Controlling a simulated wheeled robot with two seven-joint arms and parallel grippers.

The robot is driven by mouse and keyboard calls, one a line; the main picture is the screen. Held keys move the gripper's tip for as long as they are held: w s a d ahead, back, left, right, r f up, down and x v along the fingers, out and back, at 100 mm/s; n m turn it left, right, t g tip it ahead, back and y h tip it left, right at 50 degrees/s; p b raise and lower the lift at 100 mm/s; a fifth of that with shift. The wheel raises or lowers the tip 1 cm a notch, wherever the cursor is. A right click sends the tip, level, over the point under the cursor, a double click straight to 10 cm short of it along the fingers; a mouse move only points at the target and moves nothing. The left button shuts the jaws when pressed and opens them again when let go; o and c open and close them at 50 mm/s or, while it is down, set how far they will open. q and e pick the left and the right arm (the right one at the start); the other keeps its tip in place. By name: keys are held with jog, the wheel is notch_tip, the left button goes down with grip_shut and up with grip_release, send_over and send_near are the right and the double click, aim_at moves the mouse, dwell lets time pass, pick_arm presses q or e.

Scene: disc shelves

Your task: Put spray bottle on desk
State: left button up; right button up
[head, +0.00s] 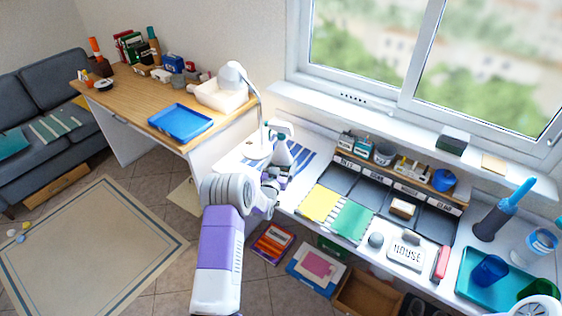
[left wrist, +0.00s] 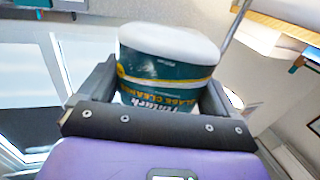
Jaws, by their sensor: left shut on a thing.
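The spray bottle is gripped between the two dark fingers in the left wrist view, where its teal "glass cleaner" body (left wrist: 165,75) and pale rounded end show close up. My left gripper (head: 283,147) is shut on it. In the head view the gripper is over the back left part of the white desk (head: 316,140), near the striped blue cloth. Only a small whitish part of the bottle (head: 280,127) shows there; the rest is hidden by the hand. I cannot tell whether the bottle touches the desk.
Yellow and green folders (head: 353,220), an organiser and a teal tray (head: 470,275) fill the right. A wooden-topped table (head: 130,108) with a blue tray (head: 180,122) stands at left.

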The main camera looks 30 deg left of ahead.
pick_arm(q)
notch_tip(320, 180, down, 10)
jog(key=shift+w+r+b, duration=0.1)
jog(key=shift+r+b, duration=0.15)
jog(key=shift+b, duration=0.7)
jog(key=shift+f+b, duration=0.4)
jog(key=shift+b, duration=0.1)
jog(key=o, duration=1.2)
jog(key=shift+f, duration=0.1)
